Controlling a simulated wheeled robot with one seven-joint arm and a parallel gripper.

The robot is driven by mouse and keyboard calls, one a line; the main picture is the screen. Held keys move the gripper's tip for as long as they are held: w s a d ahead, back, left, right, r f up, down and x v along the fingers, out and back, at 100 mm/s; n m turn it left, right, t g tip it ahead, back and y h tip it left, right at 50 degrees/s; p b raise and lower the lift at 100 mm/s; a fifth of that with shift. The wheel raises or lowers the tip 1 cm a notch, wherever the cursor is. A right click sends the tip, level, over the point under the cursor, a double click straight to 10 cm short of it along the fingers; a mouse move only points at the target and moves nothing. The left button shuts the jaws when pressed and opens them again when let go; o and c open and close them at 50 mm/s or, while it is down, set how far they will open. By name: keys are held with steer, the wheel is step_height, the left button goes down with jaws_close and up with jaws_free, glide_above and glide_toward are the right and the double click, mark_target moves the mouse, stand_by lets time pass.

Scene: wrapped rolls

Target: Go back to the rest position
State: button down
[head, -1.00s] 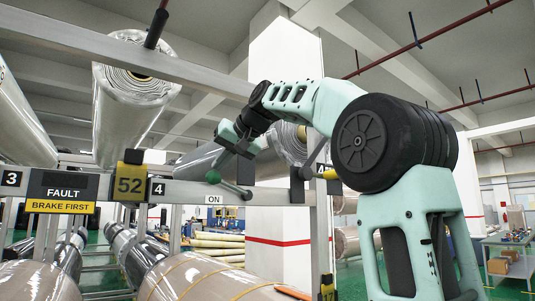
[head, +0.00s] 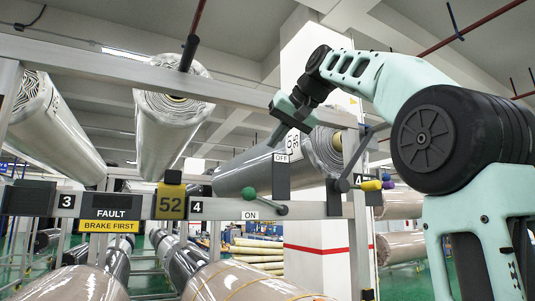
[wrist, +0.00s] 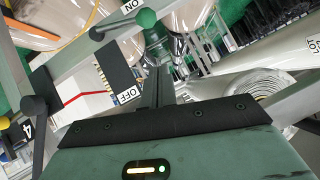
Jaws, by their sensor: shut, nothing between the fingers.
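My gripper (head: 279,136) is up in the air in front of the rack, at the end of my raised arm, pointing down and left. Its fingers look closed together and hold nothing. In the wrist view the closed fingers (wrist: 158,88) reach forward from the dark gripper body. A lever with a green knob (head: 250,193) is on the rack rail below the gripper, its knob beside the ON label (head: 250,215). The OFF label (head: 281,157) is above it. The green knob also shows in the wrist view (wrist: 147,18), apart from the fingers.
A dark-knobbed lever (head: 343,186) is at right. Wrapped rolls (head: 168,125) hang behind. A white pillar (head: 315,240) stands behind the rack.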

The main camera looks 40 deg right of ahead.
steer(key=shift+s+r, duration=0.3)
steer(key=shift+s, duration=0.15)
steer(key=w+a+f+n+g+y+b, duration=0.1)
steer(key=w+a+f+g, duration=0.15)
steer(key=a+f, duration=0.5)
steer(key=w+a+f+n+g+y+b, duration=0.15)
steer(key=w+a+f, duration=0.3)
steer(key=f, duration=0.65)
steer(key=s+a+f+n+g+b, duration=0.2)
steer(key=s+a+f+n, duration=0.15)
steer(key=a+f, duration=0.95)
steer(key=s+a+f+n+g+b, duration=0.1)
steer(key=s+a+f+g, duration=0.15)
steer(key=s+f, duration=0.55)
steer(key=s+a+f+n+g+b, duration=0.15)
steer(key=s+a+f, duration=0.3)
steer(key=f, duration=0.85)
steer(key=s+d+f+n+g+h, duration=0.1)
steer(key=s+f+n, duration=0.2)
steer(key=s+f, duration=0.9)
steer(key=shift+s+d+f+n+h+b, duration=0.25)
steer(key=shift+s+n+h+b, duration=0.1)
steer(key=shift+s, duration=0.8)
